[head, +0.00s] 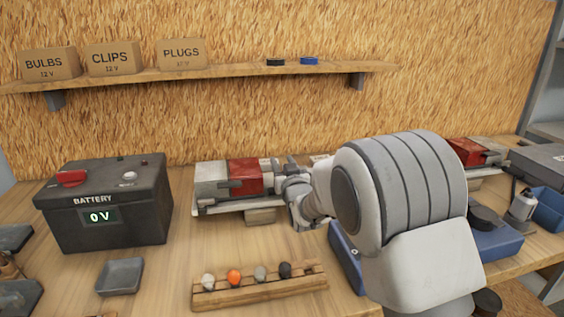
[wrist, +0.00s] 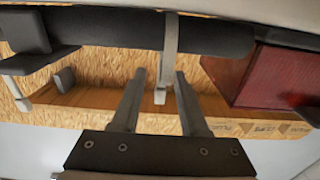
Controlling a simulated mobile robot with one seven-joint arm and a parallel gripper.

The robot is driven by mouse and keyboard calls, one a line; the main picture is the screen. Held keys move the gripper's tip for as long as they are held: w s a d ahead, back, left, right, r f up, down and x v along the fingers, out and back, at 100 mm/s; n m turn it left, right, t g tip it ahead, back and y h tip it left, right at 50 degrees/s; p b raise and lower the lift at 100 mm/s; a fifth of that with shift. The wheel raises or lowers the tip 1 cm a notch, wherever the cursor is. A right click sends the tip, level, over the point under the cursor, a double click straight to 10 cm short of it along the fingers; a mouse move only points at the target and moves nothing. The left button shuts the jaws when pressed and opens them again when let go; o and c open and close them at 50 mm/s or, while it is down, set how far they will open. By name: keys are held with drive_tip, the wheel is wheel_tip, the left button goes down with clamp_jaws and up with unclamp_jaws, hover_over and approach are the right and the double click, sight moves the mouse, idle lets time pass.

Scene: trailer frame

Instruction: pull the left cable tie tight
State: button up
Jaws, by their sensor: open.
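In the wrist view a pale cable tie (wrist: 171,35) runs around a dark cable bundle (wrist: 215,35). Its tail ends in a small block between the two fingers of my gripper (wrist: 160,76). The fingers are open, one on each side of the tail, and a gap shows beside it. In the head view my gripper (head: 284,172) is beside the left red lamp (head: 245,175) of the trailer frame (head: 205,211). My arm hides the middle of the frame, and I cannot make out the tie there.
A battery (head: 105,205) reading 0 V stands at the left, with a grey tray (head: 120,276) in front. A wooden rack (head: 262,290) with several bulbs lies before the frame. A blue bin (head: 546,206) is at the right. A shelf (head: 220,74) with boxes hangs behind.

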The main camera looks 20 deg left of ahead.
drive_tip(key=shift+w+a, duration=0.2)
drive_tip(key=shift+w, duration=0.15)
clamp_jaws()
idle(1.3)
